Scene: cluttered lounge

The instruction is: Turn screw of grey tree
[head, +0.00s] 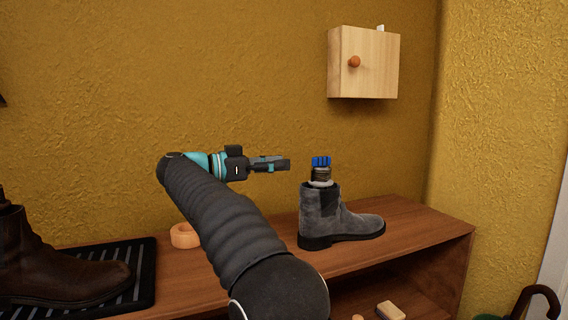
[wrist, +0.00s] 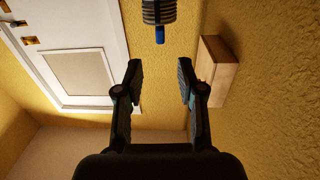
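A grey ankle boot (head: 345,222) stands upright on the wooden bench. The grey tree (head: 320,183) sticks up from its opening, with a dark ribbed part and a blue knob (head: 321,161) on top. My gripper (head: 284,164) is level with the blue knob, to its left in the head view, and not touching it. In the wrist view my gripper (wrist: 160,72) has its two fingers apart with nothing between them. The ribbed part (wrist: 159,11) and blue knob (wrist: 160,35) show beyond the fingertips at the top edge.
A wooden wall cabinet (head: 364,65) with a round knob hangs above right. The bench (head: 420,226) also holds an orange ring (head: 185,236) and a brown boot (head: 50,262) on a black ribbed tray (head: 149,262). A white door (wrist: 75,60) shows in the wrist view.

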